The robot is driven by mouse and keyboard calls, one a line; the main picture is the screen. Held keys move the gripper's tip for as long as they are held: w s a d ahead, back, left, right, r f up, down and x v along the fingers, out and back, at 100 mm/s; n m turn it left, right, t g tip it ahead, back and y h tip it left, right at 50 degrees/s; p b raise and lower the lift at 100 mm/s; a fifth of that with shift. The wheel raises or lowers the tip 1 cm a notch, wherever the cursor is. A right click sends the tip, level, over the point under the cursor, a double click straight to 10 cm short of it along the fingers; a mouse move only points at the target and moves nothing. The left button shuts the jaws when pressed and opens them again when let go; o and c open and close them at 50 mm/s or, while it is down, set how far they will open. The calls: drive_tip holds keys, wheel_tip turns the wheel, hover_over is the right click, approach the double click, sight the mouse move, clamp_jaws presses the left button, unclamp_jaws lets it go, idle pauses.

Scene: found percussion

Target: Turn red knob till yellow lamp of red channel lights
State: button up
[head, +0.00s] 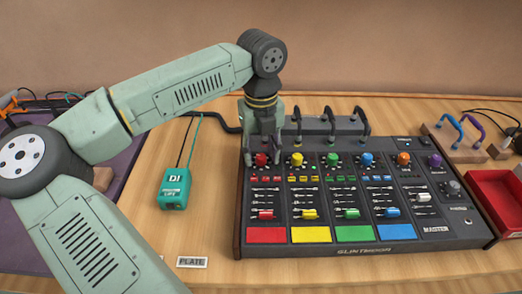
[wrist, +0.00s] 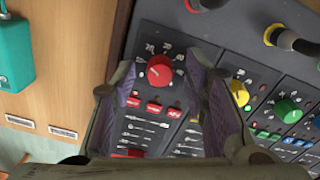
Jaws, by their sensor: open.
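The red knob (head: 261,159) sits at the top of the leftmost channel of the dark mixer (head: 371,247). In the wrist view the red knob (wrist: 159,71) shows a pale pointer line and lies between my two fingers, with a visible gap on both sides. My gripper (head: 266,150) is open, pointing down over the red knob. In the wrist view my gripper (wrist: 164,78) frames the red channel, with several red buttons (wrist: 154,107) below the knob. I cannot make out a lit yellow lamp on the red channel; the fingers hide part of the panel.
The yellow knob (head: 297,159) is close to the right of my gripper. Cables with plugs (head: 328,115) rise behind the knobs. A teal box (head: 173,188) stands left of the mixer. A red tray (head: 497,199) lies right. Bare wood lies between teal box and mixer.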

drive_tip(key=shift+c, duration=0.2)
clamp_jaws()
drive_tip(key=shift+f+m+b, duration=0.1)
drive_tip(key=shift+m+b, duration=0.3)
drive_tip(key=shift+b, duration=0.1)
drive_tip(key=shift+f+m+b, duration=0.1)
drive_tip(key=shift+m+b, duration=0.8)
drive_tip(key=shift+m, duration=0.1)
drive_tip(key=m+b, duration=0.1)
drive_tip(key=m, duration=0.1)
drive_tip(key=shift+m+b, duration=0.3)
drive_tip(key=shift+b, duration=0.05)
drive_tip(key=m+b, duration=0.2)
drive_tip(key=m, duration=0.4)
drive_tip(key=shift+r, duration=0.2)
drive_tip(key=shift+m, duration=0.3)
